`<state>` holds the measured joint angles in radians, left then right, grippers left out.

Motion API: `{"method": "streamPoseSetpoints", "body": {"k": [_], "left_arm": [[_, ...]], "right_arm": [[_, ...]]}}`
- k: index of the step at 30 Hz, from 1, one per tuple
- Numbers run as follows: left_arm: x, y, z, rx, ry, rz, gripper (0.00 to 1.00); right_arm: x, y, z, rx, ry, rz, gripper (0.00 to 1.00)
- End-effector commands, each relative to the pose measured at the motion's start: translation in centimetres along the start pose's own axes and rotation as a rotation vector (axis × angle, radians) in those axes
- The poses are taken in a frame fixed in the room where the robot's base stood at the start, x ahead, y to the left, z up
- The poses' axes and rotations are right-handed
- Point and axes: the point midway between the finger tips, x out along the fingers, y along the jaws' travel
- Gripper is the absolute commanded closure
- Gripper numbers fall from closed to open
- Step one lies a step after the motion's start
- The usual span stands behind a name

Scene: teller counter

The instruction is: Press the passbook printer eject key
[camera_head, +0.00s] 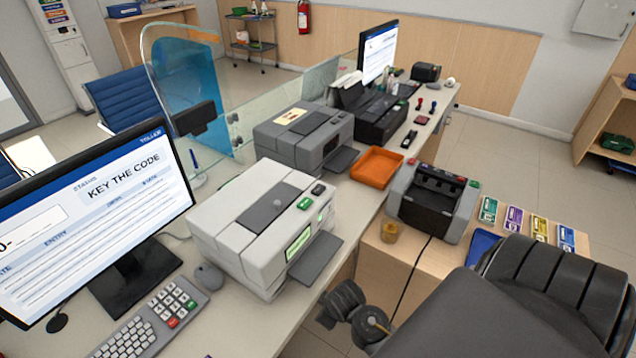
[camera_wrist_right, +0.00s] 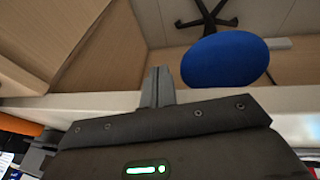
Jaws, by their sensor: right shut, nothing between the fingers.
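The white printer (camera_head: 250,225) stands on the counter in the middle of the head view. It has a dark grey panel on top, a green key (camera_head: 305,203) and a dark key (camera_head: 318,189) at its right corner, and a lit green label on its front. I cannot read which key is eject. A grey slot tray sticks out at its front. My right gripper (camera_wrist_right: 158,86) shows in the right wrist view with its narrow fingers together and empty, in front of the counter edge. In the head view my dark right arm fills the lower right, away from the keys. My left gripper is not in view.
A monitor (camera_head: 95,215) reading "KEY THE CODE", a keypad (camera_head: 170,302) and a mouse (camera_head: 208,275) are left of the printer. A grey printer (camera_head: 290,135), orange tray (camera_head: 378,167) and counting machine (camera_head: 433,200) stand behind and right. A blue stool (camera_wrist_right: 225,60) shows in the wrist view.

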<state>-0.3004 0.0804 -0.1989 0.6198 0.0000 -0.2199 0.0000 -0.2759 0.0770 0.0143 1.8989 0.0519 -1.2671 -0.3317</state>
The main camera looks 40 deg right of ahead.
Motion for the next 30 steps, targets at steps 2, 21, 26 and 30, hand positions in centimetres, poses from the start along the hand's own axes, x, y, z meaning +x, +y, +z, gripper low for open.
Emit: {"method": "streamPoseSetpoints", "body": {"k": [2,21,26,30], "left_arm": [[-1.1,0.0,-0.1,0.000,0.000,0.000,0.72],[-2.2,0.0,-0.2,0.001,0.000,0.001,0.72],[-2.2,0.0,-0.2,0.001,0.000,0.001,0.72],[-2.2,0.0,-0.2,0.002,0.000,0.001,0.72]], "right_arm": [[-5.0,1.8,-2.3,-0.007,0.033,0.018,1.00],[-21.5,23.9,-22.4,-0.331,0.335,0.166,1.00],[-23.2,25.9,-24.7,-0.394,0.397,0.171,1.00],[-23.7,26.4,-25.3,-0.416,0.415,0.172,1.00]]}}
